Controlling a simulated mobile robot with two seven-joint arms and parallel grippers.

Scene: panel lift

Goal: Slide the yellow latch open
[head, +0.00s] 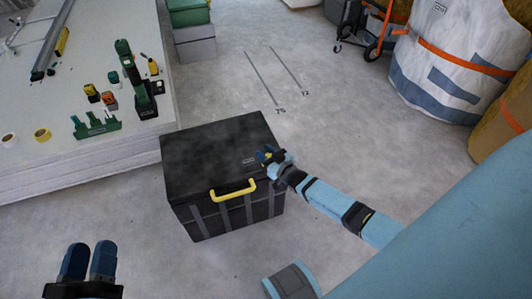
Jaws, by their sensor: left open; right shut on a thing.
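A black lidded box (215,155) stands on the floor in the middle, its lid down. A yellow handle (232,194) is on its front, near the lid's edge. My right gripper (267,156) is at the right side of the lid, shut on a small yellow piece that looks like the yellow latch (266,154). The fingers hide most of it, so how far it has slid cannot be told. My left gripper (89,250) is open and empty at the bottom left, in front of the box and apart from it.
A white table (60,170) at the left holds a green drill (132,75), a green rack (95,126), tape rolls and small tools. Grey and green cases (195,43) stand behind. A large white bag (445,60) is at the back right.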

